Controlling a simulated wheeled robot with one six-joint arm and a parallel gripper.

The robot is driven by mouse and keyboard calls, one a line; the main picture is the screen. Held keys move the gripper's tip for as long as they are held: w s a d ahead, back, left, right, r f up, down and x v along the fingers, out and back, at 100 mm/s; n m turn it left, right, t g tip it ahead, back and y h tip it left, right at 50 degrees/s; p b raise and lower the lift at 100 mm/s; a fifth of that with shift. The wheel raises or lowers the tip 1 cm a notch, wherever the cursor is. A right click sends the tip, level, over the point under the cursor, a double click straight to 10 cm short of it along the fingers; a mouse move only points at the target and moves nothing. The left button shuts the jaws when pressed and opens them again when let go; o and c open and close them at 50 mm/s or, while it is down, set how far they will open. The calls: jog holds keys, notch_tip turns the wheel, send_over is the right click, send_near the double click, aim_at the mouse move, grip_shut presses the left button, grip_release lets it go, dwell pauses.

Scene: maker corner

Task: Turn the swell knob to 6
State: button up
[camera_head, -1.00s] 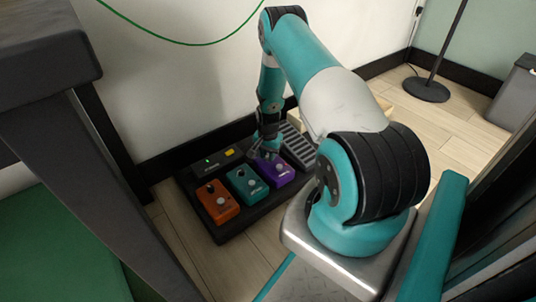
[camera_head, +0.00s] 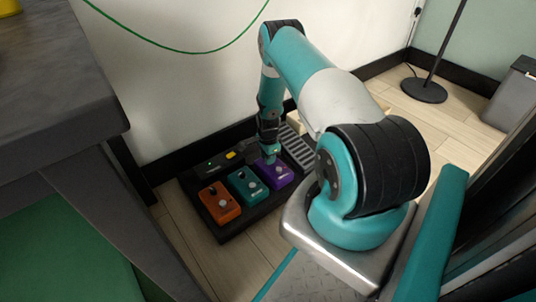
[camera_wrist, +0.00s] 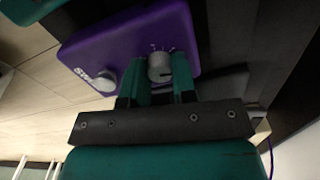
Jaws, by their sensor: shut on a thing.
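The purple pedal (camera_head: 280,177) is the right one of the small pedals on a black board on the floor. In the wrist view the purple pedal (camera_wrist: 120,42) shows partly readable lettering starting "SW", a round silver footswitch (camera_wrist: 105,80) and a grey swell knob (camera_wrist: 159,66). My gripper (camera_wrist: 161,80) has one finger on each side of this knob and is shut on it. In the head view my gripper (camera_head: 268,158) points down at the back of the purple pedal and hides the knob. The dial marks are too small to read.
A teal pedal (camera_head: 247,186) and an orange pedal (camera_head: 218,203) stand left of the purple one on the black pedalboard (camera_head: 232,228). A grey ribbed pedal (camera_head: 296,146) is to its right. The wall is close behind. A dark table (camera_head: 60,90) stands at the left.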

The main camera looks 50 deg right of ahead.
jog(key=shift+m+p, duration=0.5)
jog(key=shift+m, duration=1.4)
jog(key=o, duration=0.9)
notch_tip(320, 180, up, 17)
jog(key=p, duration=0.8)
jog(key=shift+r, duration=0.2)
